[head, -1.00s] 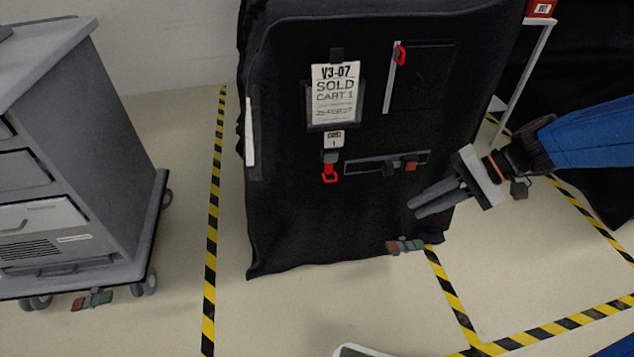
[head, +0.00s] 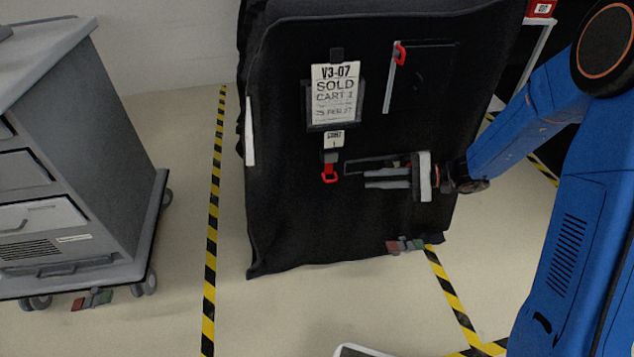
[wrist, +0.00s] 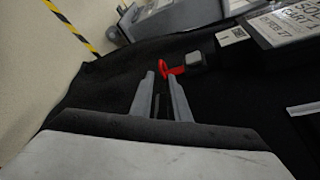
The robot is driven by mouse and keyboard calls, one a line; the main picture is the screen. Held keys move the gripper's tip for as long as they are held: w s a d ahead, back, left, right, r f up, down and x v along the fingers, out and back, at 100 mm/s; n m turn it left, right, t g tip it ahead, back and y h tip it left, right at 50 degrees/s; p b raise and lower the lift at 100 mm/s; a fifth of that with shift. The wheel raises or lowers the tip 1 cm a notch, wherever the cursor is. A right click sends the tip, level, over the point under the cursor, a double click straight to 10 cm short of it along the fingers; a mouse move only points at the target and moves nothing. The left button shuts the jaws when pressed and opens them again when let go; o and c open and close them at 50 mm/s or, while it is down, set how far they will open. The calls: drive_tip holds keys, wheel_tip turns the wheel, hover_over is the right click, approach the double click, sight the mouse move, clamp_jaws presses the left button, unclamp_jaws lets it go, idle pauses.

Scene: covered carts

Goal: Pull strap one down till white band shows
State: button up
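Strap one hangs on the front of the black cart cover under a small white tag (head: 334,139). It has a dark grey buckle (head: 331,156) with a red pull loop (head: 330,175) below. My gripper (head: 366,178) is in front of the cover, just right of the loop, with its two fingers pointing left toward it. In the wrist view my gripper (wrist: 158,76) has a gap between its fingers and nothing in it. The red loop (wrist: 166,68) shows beyond the fingertips there, beside the grey buckle (wrist: 194,61). The loop appears apart from the fingers.
Another red loop (head: 400,54) hangs at a flap (head: 424,72) at upper right. A grey cart (head: 90,160) with drawers stands left, beyond yellow-black floor tape (head: 213,200). The floor between is clear.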

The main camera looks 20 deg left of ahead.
sight(325, 182)
drive_tip(key=x, duration=1.7)
drive_tip(key=shift+a+f, duration=0.1)
drive_tip(key=shift+a, duration=0.1)
drive_tip(key=shift+c, duration=0.2)
clamp_jaws()
drive_tip(key=shift+f, duration=0.1)
idle(0.6)
